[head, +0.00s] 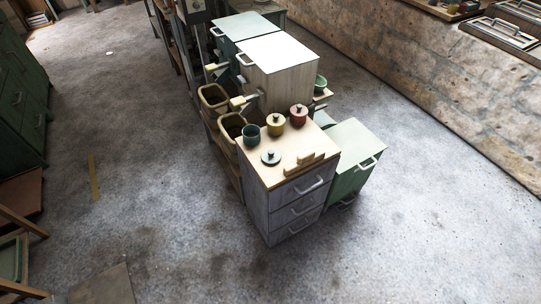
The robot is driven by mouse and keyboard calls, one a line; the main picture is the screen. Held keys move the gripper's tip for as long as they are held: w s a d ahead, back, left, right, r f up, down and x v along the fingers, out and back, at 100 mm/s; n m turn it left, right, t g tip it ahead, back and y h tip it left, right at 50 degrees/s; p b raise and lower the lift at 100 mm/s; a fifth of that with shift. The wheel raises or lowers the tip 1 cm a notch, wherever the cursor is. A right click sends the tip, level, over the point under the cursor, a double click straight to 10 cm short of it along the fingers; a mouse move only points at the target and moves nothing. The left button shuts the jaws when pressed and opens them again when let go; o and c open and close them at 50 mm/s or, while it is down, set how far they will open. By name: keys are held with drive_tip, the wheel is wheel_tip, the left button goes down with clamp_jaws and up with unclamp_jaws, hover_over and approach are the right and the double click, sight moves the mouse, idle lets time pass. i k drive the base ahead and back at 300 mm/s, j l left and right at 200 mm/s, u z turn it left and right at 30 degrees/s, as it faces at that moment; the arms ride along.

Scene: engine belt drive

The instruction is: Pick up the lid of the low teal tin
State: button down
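A low, flat, round pale-teal piece with a dark knob (270,157) lies on the wooden top of a grey drawer cabinet, near its left edge. I cannot tell whether it is a lid lying alone or a lid on a very low tin. A taller dark teal tin (251,137) stands just behind and left of it, and looks open at the top. A yellow tin with a knobbed lid (275,126) and a red tin with a knobbed lid (298,117) stand upright along the back of the top. My gripper is not in view.
The cabinet's wooden top (258,178) also holds a stepped wooden piece (305,165) at the right. A taller pale cabinet (282,80) stands behind, a green cabinet (350,180) at the right, and olive bins (230,124) at the left. The floor in front is clear.

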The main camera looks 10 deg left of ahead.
sight(269, 157)
drive_tip(key=i+j+u, duration=0.45)
drive_tip(key=u, duration=0.15)
drive_tip(key=i+j+u, duration=0.15)
drive_tip(key=i+u, duration=0.15)
drive_tip(key=i, duration=0.15)
drive_tip(key=i+j+u, duration=0.1)
drive_tip(key=i+u, duration=0.2)
drive_tip(key=i, duration=0.15)
drive_tip(key=i+j+z, duration=0.1)
drive_tip(key=i+z, duration=0.15)
drive_tip(key=i, duration=0.2)
drive_tip(key=i+j+z, duration=0.15)
drive_tip(key=i+z, duration=0.15)
drive_tip(key=i, duration=0.15)
